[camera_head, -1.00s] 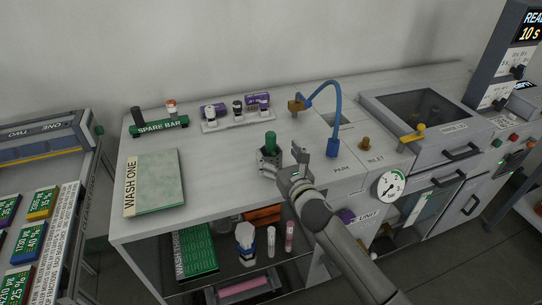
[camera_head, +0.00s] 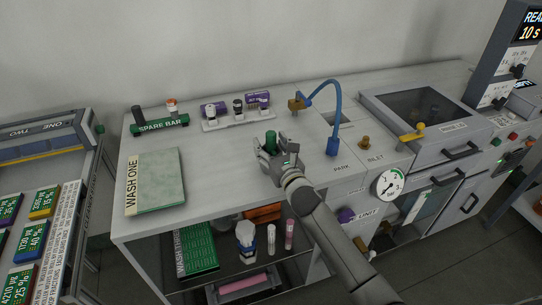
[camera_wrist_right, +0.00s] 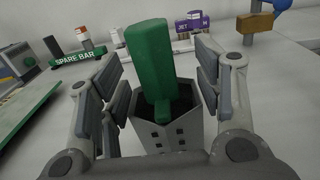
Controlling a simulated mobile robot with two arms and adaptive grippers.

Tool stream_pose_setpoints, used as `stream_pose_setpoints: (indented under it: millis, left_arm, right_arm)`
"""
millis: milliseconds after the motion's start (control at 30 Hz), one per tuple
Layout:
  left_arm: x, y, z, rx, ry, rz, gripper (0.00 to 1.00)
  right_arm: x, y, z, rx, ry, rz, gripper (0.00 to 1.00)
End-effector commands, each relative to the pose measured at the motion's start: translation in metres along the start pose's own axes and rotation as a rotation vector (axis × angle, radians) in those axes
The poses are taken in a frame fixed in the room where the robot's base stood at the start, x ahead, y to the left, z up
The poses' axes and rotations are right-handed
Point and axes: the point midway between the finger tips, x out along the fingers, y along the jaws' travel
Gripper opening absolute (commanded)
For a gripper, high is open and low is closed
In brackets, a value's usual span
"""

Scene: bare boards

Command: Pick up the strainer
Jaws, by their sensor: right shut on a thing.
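The strainer (camera_wrist_right: 172,136) appears to be the grey, faceted cup with small square holes. A green faceted bar (camera_wrist_right: 148,55) stands in it, leaning slightly, and its top also shows in the head view (camera_head: 270,139). My right gripper (camera_wrist_right: 160,95) has its fingers on either side of the cup and is shut on it. In the head view my right gripper (camera_head: 271,151) hides most of the cup, which is on the pale worktop or just above it; I cannot tell which. My left gripper is not in view.
The WASH ONE board (camera_head: 160,180) lies to the left. The SPARE BAR holder (camera_head: 160,127) and a rack of small items (camera_head: 238,123) stand behind. A blue curved pipe (camera_head: 335,110) and the INLET fitting (camera_head: 366,143) are to the right. Worktop between these is clear.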

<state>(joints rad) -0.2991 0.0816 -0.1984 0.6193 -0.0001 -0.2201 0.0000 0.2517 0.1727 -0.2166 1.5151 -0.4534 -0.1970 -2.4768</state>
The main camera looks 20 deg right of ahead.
Motion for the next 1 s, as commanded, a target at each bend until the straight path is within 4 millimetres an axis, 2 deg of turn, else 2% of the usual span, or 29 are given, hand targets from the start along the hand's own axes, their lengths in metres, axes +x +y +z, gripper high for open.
stream_pose_setpoints:
  millis: [367, 467, 600, 900, 1000]
  left_arm:
    - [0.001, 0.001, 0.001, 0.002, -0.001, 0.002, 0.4]
    - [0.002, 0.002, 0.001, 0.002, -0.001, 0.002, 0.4]
    - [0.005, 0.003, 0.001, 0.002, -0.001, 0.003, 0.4]
    - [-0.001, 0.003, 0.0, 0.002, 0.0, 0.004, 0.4]
    - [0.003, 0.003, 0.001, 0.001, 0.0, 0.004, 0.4]
  right_arm:
    - [0.0, -0.001, 0.005, -0.003, -0.004, 0.001, 0.33]
    - [0.0, 0.0, 0.012, -0.004, -0.004, 0.001, 0.33]
    - [0.0, -0.001, 0.034, -0.009, -0.009, 0.002, 0.33]
    - [-0.046, 0.025, 0.095, -0.004, -0.006, 0.004, 0.33]
    - [-0.067, 0.035, 0.101, -0.001, -0.003, 0.004, 0.33]
